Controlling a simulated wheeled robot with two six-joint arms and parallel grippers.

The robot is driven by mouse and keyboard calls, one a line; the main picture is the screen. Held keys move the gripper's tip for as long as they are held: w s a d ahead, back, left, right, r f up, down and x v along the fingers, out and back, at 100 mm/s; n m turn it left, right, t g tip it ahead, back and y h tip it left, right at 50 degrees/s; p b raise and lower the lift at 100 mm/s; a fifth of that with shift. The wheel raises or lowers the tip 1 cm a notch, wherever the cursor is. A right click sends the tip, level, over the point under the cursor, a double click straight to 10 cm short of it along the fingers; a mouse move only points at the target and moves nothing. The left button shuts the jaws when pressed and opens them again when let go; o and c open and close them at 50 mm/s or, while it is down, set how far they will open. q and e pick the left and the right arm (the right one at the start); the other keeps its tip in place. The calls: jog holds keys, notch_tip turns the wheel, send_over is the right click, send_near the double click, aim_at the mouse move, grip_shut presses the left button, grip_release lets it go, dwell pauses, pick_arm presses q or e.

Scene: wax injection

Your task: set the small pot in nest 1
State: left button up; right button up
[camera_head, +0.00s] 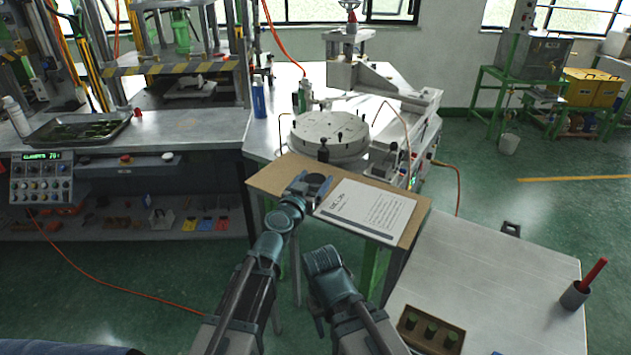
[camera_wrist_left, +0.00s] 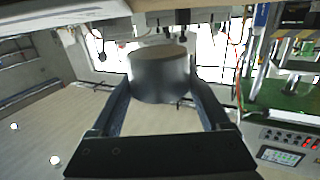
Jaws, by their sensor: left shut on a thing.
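My left gripper (camera_head: 318,183) is over the brown board, just left of the white sheet. In the left wrist view its two fingers (camera_wrist_left: 160,95) are shut on a grey cylinder, the small pot (camera_wrist_left: 160,82), with a tan flat face towards the upper edge of that picture. In the head view the gripper mostly hides the pot. The round grey plate (camera_head: 320,128) of the machine, with several upright pegs, lies beyond the gripper. I cannot tell which spot is nest 1. My right arm shows at the bottom middle, but its gripper jaws do not show.
A printed white sheet (camera_head: 366,210) lies on the brown board (camera_head: 268,180). A pale table (camera_head: 470,275) at lower right carries a brown block (camera_head: 408,322) with several dark green pieces and a cup (camera_head: 574,295) holding a red-handled tool. A machine arm (camera_head: 365,75) overhangs behind the plate.

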aim_at(313, 179)
pick_arm(q)
jog(key=w, duration=0.5)
jog(key=shift+w+f, duration=0.25)
jog(key=shift+w, duration=0.1)
jog(key=f+b, duration=0.1)
jog(key=b, duration=0.1)
jog(key=w+f+b, duration=0.1)
jog(key=f+b, duration=0.1)
jog(key=shift+f, duration=0.3)
jog(key=shift+f, duration=0.1)
jog(key=shift+f, duration=0.15)
jog(key=o, duration=1.2)
jog(key=shift+o, duration=0.2)
